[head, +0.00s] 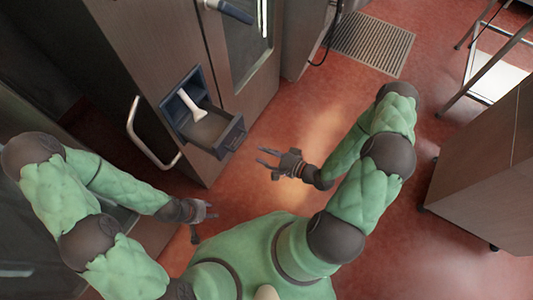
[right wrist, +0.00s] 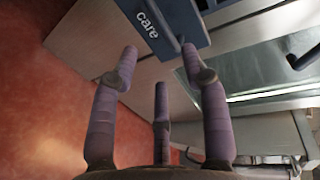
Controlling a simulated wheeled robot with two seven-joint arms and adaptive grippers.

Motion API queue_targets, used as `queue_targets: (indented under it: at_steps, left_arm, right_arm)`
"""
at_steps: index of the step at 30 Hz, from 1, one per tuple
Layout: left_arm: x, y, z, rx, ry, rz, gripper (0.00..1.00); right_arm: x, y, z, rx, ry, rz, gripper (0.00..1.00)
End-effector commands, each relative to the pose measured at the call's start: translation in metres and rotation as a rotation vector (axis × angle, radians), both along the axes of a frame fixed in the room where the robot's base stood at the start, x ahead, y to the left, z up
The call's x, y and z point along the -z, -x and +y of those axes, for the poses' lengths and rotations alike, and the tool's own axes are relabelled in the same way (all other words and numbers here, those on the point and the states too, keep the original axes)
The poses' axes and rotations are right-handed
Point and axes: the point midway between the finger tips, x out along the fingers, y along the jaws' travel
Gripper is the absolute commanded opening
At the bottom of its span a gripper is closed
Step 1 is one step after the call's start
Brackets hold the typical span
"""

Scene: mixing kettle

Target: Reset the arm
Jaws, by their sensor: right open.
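My right gripper (head: 265,162) hangs over the red floor in the middle of the head view, to the right of the open drawer and apart from it. Its three purple-grey fingers are spread and empty; they also show in the right wrist view (right wrist: 159,65). My left gripper (head: 203,214) is low at centre-left in the head view, below the drawer. Its fingers look spread, with nothing seen between them. Both my green arms are bent forward in front of my body.
An open dark blue drawer (head: 232,140) juts from the cabinet, with a white-handled tool (head: 191,105) at it. A curved metal handle (head: 143,135) sticks out to its left. A wheeled cabinet (head: 490,170) stands right.

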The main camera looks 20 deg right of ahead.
Motion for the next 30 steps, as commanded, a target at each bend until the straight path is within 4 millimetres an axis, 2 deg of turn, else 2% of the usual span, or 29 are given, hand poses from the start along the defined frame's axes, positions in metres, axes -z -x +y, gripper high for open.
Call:
queue_targets:
  at_steps: [22, 26, 30]
  left_arm:
    - [0.0, 0.0, 0.0, 0.0, 0.0, 0.0, 0.4]
    - [-0.001, 0.0, 0.0, 0.0, 0.0, 0.0, 0.4]
    - [-0.004, 0.0, 0.0, 0.0, 0.0, 0.0, 0.4]
  right_arm:
    - [0.001, 0.002, -0.001, -0.003, 0.012, 0.006, 0.46]
    - [0.013, -0.003, 0.006, -0.028, 0.107, 0.047, 0.46]
    - [0.037, -0.006, 0.02, -0.101, 0.306, 0.145, 0.46]
